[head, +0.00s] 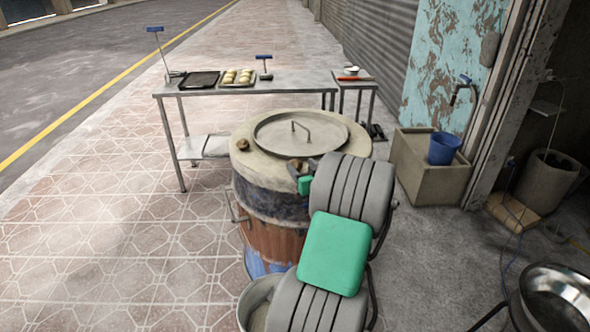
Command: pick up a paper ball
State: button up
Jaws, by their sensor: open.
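The barrel oven (266,205) stands in the middle, with a round metal lid (275,133) on its pale top. A small brown lump (242,144) sits on the left of the top rim; it may be a paper ball, but it is too small to be sure. My gripper (300,164) is over the front right of the rim, partly hidden by my arm. It is open. A small tan-brown spot shows at its fingers; I cannot tell whether it is a paper ball or touches them.
A metal table (215,88) with a dark tray (199,79) and a tray of dough pieces (238,78) stands behind the oven. A metal bowl (555,298) is at lower right. Tiled pavement at left is clear.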

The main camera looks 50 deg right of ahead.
aim_at(297, 162)
jog(key=x, duration=0.3)
jog(key=p+x, duration=0.1)
jog(key=x, duration=0.2)
jog(key=shift+a+f, duration=0.15)
jog(key=shift+f, duration=0.05)
grip_shut()
dwell(0.4)
